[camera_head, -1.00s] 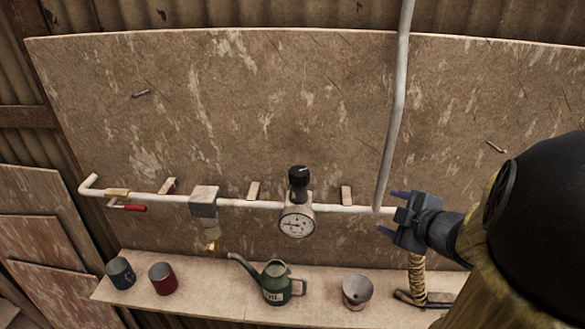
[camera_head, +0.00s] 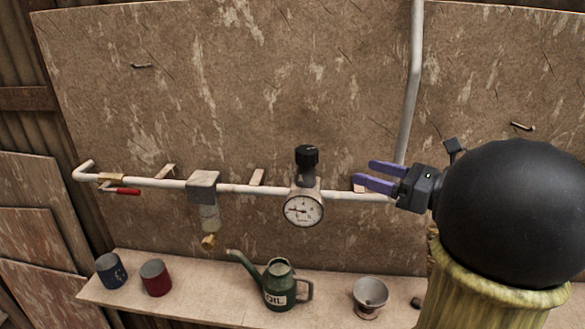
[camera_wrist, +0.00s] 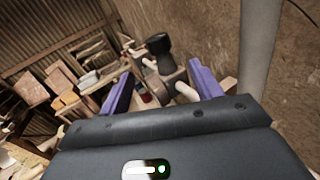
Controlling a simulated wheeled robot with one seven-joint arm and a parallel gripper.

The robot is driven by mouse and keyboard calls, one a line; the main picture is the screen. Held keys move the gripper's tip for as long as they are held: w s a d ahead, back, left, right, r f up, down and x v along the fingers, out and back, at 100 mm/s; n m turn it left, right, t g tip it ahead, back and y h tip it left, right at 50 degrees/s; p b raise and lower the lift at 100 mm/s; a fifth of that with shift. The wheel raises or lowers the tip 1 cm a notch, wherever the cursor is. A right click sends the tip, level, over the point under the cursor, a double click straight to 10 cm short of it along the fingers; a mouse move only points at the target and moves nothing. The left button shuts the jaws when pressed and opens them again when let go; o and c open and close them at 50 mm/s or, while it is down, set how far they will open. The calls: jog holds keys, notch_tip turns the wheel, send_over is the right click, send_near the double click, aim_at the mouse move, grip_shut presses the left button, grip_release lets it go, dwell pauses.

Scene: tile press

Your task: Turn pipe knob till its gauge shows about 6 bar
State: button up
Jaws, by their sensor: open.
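The black pipe knob (camera_head: 307,157) sits upright on top of the regulator on the white pipe. The round white gauge (camera_head: 303,209) hangs just below it; its needle points to the left, but its numbers are too small to read. My gripper (camera_head: 370,175) is open and empty, to the right of the knob and a little lower, apart from it, with its purple fingers pointing left. In the wrist view the knob (camera_wrist: 159,44) shows ahead, beyond and between the open fingers (camera_wrist: 160,85). The gauge face cannot be read there.
A vertical pipe (camera_head: 411,90) rises just behind my gripper. A filter block (camera_head: 203,186) and a red-handled valve (camera_head: 125,191) are on the pipe at left. The shelf (camera_head: 235,307) below holds cans, a green oil can (camera_head: 279,286) and a metal cup (camera_head: 369,294). The board above the knob is clear.

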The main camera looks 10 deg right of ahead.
aim_at(299, 152)
jog(key=shift+s+d+n, duration=0.15)
jog(key=shift+n, duration=0.65)
jog(key=p+x, duration=0.7)
jog(key=x, duration=1)
jog(key=shift+a+r, duration=0.1)
jog(key=shift+a, duration=0.2)
jog(key=shift+c, duration=0.5)
